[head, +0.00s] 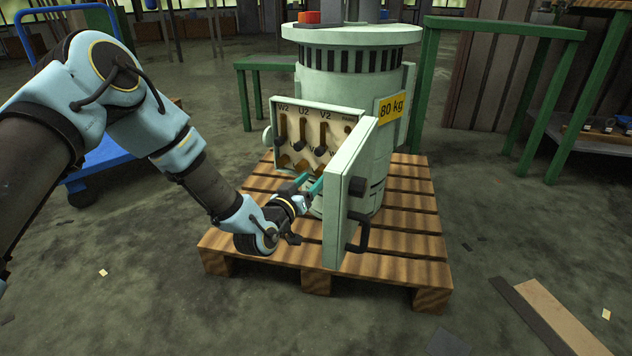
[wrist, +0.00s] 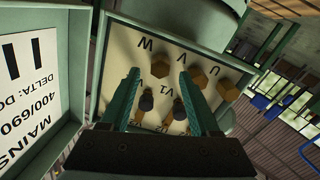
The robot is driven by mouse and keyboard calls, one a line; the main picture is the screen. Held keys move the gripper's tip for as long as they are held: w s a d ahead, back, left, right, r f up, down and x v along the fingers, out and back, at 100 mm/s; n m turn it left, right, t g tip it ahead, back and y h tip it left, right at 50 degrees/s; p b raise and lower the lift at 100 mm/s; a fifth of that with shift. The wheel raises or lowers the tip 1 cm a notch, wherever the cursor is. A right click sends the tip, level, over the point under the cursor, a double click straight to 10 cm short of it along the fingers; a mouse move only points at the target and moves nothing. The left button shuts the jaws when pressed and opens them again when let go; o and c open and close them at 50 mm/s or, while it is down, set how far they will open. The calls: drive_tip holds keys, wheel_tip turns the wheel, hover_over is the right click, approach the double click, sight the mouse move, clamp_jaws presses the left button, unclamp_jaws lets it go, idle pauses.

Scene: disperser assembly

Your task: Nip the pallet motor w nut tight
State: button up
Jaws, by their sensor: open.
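The pallet motor (head: 345,75) is a pale green cylinder with an open terminal box (head: 276,128). In the wrist view, a row of brass hex nuts sits under the letters W, V and U. The W nut (wrist: 160,68) is the leftmost, showing between my fingertips with a gap on both sides. The middle nut (wrist: 198,77) is close to the right fingertip. My gripper (head: 309,184) reaches into the lower part of the box, fingers open and empty; it also shows in the wrist view (wrist: 159,73). Whether the fingertips are level with the nut is unclear.
The box's open door (head: 345,195) stands just right of my gripper, with a black handle (head: 360,235). Dark-topped posts (wrist: 147,101) lie between my fingers. The motor stands on a wooden pallet (head: 415,235). Green stands (head: 500,28) and a blue cart (head: 105,155) are around it.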

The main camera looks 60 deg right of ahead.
drive_tip(key=shift+d, duration=1.2)
clamp_jaws()
